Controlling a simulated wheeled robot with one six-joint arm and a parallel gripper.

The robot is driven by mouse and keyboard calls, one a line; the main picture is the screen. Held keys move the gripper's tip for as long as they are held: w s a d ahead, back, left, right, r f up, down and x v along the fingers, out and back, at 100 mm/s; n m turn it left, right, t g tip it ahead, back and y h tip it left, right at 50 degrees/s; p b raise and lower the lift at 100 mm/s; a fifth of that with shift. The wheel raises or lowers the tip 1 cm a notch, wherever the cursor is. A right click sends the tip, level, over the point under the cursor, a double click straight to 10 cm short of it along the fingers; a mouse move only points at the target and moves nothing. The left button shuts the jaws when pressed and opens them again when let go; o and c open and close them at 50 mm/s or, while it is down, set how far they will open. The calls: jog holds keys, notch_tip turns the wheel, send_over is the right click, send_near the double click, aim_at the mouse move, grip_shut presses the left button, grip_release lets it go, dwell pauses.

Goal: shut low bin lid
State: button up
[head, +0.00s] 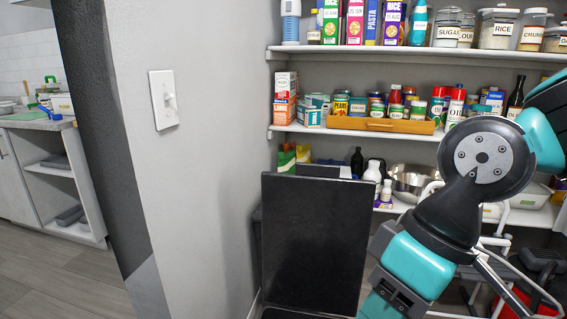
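A flat black panel (312,240), which looks like the bin's lid, stands raised nearly upright in the lower middle of the head view, beside the grey wall's corner. A dark edge, perhaps the bin's rim, shows below it at the bottom of the frame; the bin's body is mostly cut off. My arm comes in from the right, bends at a dark round joint and runs down to a teal wrist section right of the panel. A narrow gap seems to lie between them, though depth is hard to judge.
Pantry shelves (345,131) full of jars, cans, boxes and bottles stand behind. A metal step stool (520,275) and a red object (522,308) are at lower right. A wall with a light switch (164,99) bounds the left. Open floor (60,280) lies beyond it.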

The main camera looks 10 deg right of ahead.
jog(key=w+a+r+n+p, duration=0.2)
jog(key=w+r+p, duration=0.5)
jog(key=w+r, duration=0.55)
jog(key=r+n+p, duration=0.2)
jog(key=n+p, duration=0.3)
jog(key=p, duration=1.1)
send_over(318, 165)
jog(key=d, duration=0.7)
jog(key=shift+t, duration=0.4)
jog(key=x, duration=1.7)
jog(key=shift+s+a+f, duration=0.2)
jog(key=shift+s+a, duration=0.05)
jog(key=shift+a, duration=0.2)
jog(key=shift+c, duration=0.2)
grip_shut()
